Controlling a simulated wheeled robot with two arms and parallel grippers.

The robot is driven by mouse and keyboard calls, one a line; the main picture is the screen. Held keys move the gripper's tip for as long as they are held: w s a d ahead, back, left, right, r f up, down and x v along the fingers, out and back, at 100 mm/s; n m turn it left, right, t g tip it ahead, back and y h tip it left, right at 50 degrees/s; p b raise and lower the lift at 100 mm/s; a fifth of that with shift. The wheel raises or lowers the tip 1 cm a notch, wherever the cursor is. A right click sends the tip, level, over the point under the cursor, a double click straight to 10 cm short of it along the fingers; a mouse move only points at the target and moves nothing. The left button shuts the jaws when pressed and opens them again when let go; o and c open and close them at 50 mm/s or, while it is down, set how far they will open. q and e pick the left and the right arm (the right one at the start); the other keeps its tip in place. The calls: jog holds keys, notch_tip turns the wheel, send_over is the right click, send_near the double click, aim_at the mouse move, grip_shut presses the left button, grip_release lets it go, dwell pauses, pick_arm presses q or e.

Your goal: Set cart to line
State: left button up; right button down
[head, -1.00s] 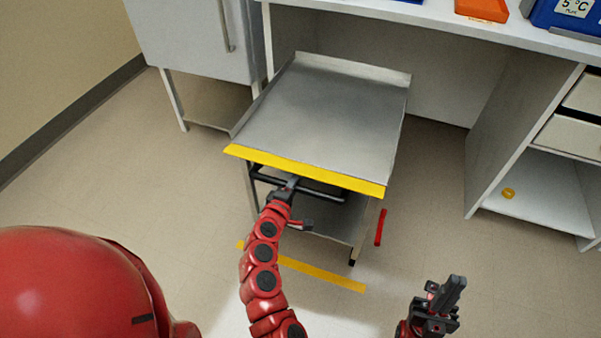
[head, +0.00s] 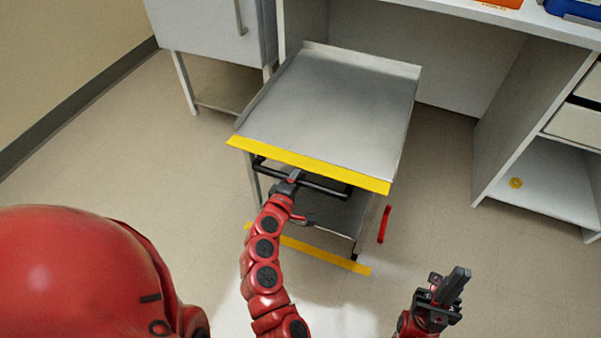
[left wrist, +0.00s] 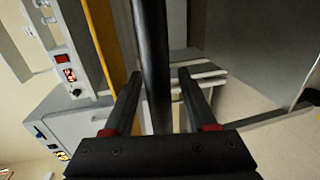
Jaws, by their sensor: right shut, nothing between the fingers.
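The grey metal cart (head: 330,100) stands in front of the bench, with a yellow strip (head: 300,162) along its near top edge. Its black handle (head: 325,187) runs below that strip. My left gripper (head: 290,180) is at the handle; in the left wrist view the black bar (left wrist: 153,60) passes between its fingers (left wrist: 160,85). The gripper and handle move together. A yellow floor line (head: 320,253) lies under the cart's near side, partly hidden by my left arm. The near right wheel (head: 355,257) is close to the line. My right gripper (head: 447,292) is shut and empty, right of the cart.
A red bar (head: 384,224) is beside the cart's right side. A white cabinet (head: 205,30) stands at left behind it.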

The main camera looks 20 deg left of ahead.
pick_arm(q)
jog(key=s+r+p, duration=0.3)
jog(key=s+p, duration=0.1)
jog(key=s, duration=1.3)
jog(key=shift+a+r+p, duration=0.2)
jog(key=shift+a+p, duration=0.1)
